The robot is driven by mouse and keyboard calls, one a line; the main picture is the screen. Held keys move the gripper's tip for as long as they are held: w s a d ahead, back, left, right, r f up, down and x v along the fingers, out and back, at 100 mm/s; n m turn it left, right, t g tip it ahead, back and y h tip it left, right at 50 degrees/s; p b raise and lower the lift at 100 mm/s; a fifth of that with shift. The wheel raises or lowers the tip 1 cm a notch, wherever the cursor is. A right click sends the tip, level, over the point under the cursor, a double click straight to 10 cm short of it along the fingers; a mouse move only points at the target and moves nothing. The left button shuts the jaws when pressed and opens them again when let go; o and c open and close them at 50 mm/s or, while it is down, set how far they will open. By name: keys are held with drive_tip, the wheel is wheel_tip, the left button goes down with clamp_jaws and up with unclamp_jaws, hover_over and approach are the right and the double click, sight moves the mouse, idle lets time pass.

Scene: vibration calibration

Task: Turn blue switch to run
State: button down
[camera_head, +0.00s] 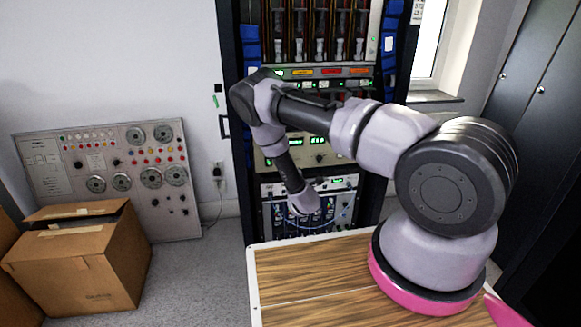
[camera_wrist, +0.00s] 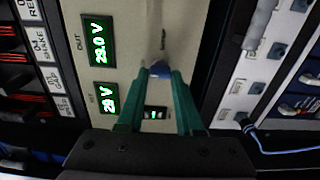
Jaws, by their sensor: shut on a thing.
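The blue switch (camera_wrist: 161,68) shows in the wrist view on a beige panel (camera_wrist: 126,30), mostly covered by the fingertips. My gripper (camera_wrist: 160,76) has two green fingers closed around the switch at its tips. The label beside the switch is too blurred to read, so I cannot tell which position it is in. In the head view my arm reaches to the instrument rack (camera_head: 240,170), and my gripper is hidden there behind the arm's end.
Green displays (camera_wrist: 100,42) reading about 29 V sit left of the switch. A blue cable (camera_wrist: 275,150) loops at the right. In the head view, a wooden table top (camera_head: 300,275) is clear, and a cardboard box (camera_head: 75,260) and a grey control panel (camera_head: 110,165) stand at left.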

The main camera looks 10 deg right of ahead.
idle(0.4)
drive_tip(key=c, duration=0.6)
unclamp_jaws()
drive_tip(key=shift+o, duration=0.2)
drive_tip(key=shift+s, duration=0.1)
drive_tip(key=s, duration=1)
drive_tip(key=shift+s, duration=0.35)
